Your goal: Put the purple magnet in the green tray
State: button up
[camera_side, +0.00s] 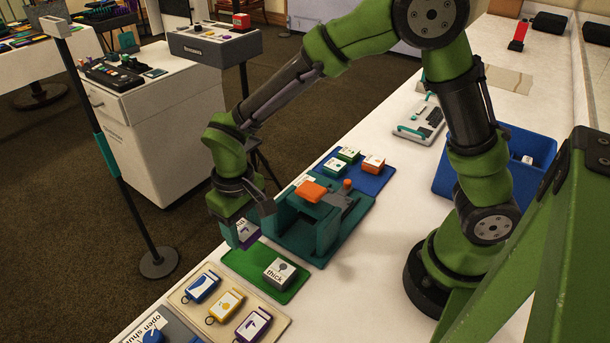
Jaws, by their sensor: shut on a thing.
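My gripper (233,236) is shut on the purple magnet (247,232), which has a white printed face and a purple edge. The fingers hide part of the magnet. They hold it near the table's left edge, close to the back left corner of the green tray (240,262). The tray is flat and lies on the white table. A white and grey block marked "thick" (279,273) sits on the tray's right part. From this one view I cannot tell the exact height of the magnet above the table or tray.
A teal fixture (318,238) with an orange piece (311,191) stands right behind the green tray. A blue tray (375,185) with small blocks lies beyond it. A beige tray (190,297) with several tags lies in front. A blue bin (452,184) stands at the right.

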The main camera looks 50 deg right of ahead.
aim_at(249, 257)
jog(key=shift+f, duration=2.85)
jog(key=o, duration=1.2)
notch_tip(249, 257, up, 17)
jog(key=shift+f, duration=0.1)
jog(key=s+d+r+m+t, duration=0.1)
jog(key=s+d+r+t, duration=0.1)
jog(key=s+d, duration=0.2)
jog(key=s+d+r+m+t+y, duration=0.1)
jog(key=s+d+r+t, duration=0.1)
jog(key=s+d, duration=0.2)
jog(key=s+d+r+m+t+y, duration=0.1)
jog(key=s+d+r+m+t, duration=0.1)
jog(key=d, duration=0.4)
jog(key=shift+s+r+t, duration=0.15)
jog(key=shift+s+t, duration=0.15)
jog(key=shift+s, duration=0.25)
jog(key=shift+s+r+t, duration=0.15)
jog(key=shift+s+t, duration=0.15)
jog(key=shift+s, duration=0.25)
